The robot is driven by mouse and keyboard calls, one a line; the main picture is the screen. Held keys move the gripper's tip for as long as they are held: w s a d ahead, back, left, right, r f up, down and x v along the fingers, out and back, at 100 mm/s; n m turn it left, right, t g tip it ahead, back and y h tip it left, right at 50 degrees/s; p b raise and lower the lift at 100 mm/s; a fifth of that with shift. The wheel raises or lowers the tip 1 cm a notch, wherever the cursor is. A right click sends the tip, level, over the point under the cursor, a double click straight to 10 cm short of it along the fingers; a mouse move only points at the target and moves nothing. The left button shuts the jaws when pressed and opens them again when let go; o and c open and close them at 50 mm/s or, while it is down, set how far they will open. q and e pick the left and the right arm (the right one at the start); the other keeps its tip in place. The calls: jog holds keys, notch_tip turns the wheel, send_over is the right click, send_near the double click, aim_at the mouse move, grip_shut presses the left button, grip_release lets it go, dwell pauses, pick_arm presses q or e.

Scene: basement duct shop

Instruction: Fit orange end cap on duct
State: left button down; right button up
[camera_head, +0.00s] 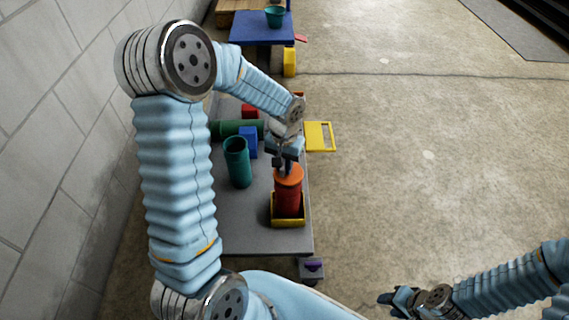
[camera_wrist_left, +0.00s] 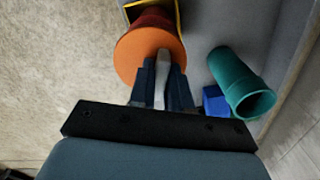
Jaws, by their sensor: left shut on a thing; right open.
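The orange end cap (camera_head: 289,174) is at the upper end of the upright red duct (camera_head: 288,203). The duct stands in a yellow holder (camera_head: 288,224) on the grey bench. I cannot tell whether the cap is fully seated. My right gripper (camera_head: 397,300) is open and empty, low at the right, away from the bench.
A teal open cylinder (camera_head: 237,162) stands left of the duct. A blue block (camera_head: 248,142), a dark green cylinder (camera_head: 225,129) and a red block (camera_head: 249,111) are farther back. A yellow frame (camera_head: 319,136) projects at the bench's right edge. A wall bounds the left; the right floor is clear.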

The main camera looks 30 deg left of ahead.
pick_arm(q)
jog(key=shift+f+b, duration=0.6)
jog(key=shift+f, duration=0.05)
dwell(0.4)
jog(key=c, duration=1.4)
grip_release()
jog(key=shift+o, duration=0.2)
jog(key=shift+r, duration=0.1)
notch_tip(320, 180, up, 4)
jog(key=p, duration=0.3)
notch_tip(320, 180, up, 7)
jog(key=p, duration=0.5)
